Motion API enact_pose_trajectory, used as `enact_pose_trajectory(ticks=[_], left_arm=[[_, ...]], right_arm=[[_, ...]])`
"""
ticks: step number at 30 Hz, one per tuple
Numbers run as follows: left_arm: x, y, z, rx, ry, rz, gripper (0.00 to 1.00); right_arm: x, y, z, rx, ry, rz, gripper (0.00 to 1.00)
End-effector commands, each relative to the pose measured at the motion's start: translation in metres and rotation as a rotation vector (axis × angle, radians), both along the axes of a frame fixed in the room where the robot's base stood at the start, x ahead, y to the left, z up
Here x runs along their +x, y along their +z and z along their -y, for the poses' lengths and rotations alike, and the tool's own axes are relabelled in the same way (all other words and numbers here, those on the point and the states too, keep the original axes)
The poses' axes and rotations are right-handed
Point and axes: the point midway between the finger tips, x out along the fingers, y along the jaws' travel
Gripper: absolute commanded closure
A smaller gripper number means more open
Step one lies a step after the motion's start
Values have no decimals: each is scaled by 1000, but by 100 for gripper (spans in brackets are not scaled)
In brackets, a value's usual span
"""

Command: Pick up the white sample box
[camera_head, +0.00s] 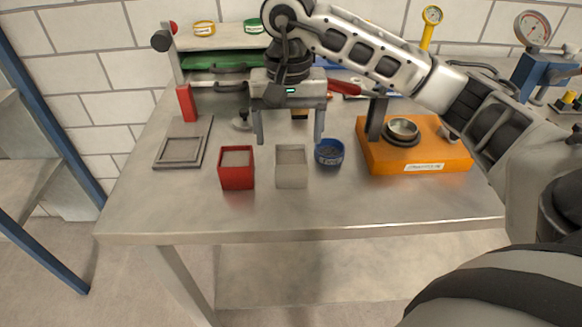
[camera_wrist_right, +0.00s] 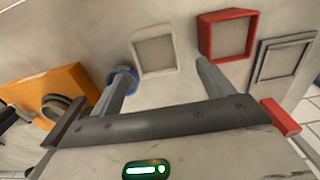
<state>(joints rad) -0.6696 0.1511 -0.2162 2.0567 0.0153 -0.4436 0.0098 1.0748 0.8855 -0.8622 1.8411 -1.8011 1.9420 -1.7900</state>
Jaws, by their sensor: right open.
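The white sample box (camera_head: 291,168) stands upright on the metal table, between a red box and a blue round container. It is open-topped with a greyish fill. It also shows in the right wrist view (camera_wrist_right: 155,52). My right gripper (camera_head: 290,140) is open and empty, its two fingers pointing down behind and above the white box. In the wrist view its fingertips (camera_wrist_right: 158,76) are spread to either side of the box, one near the blue container and one near the red box. No contact with the white box is visible. My left gripper is not in view.
The red box (camera_head: 236,170) is close on the left, the blue container (camera_head: 329,152) close on the right. An orange block (camera_head: 440,160) with a metal dish is further right. A grey frame (camera_head: 183,150) lies at left. The table's front strip (camera_head: 280,215) is clear.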

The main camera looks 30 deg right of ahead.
Motion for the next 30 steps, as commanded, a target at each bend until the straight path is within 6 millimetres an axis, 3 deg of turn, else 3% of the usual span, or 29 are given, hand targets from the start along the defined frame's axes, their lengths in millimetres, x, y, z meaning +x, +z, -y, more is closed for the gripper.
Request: enact_pose_trajectory(ticks=[5,13,22,23,28,30], left_arm=[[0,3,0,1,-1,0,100],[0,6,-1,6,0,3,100],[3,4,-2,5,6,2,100],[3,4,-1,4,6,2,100],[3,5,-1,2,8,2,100],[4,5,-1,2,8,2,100]], right_arm=[[-4,-12,0,-2,0,-3,20],[-12,-49,-2,1,0,-3,20],[-11,-56,-2,0,0,0,20],[-11,-55,-2,0,0,0,26],[-11,-55,-2,1,0,1,73],[-11,-55,-2,1,0,2,76]])
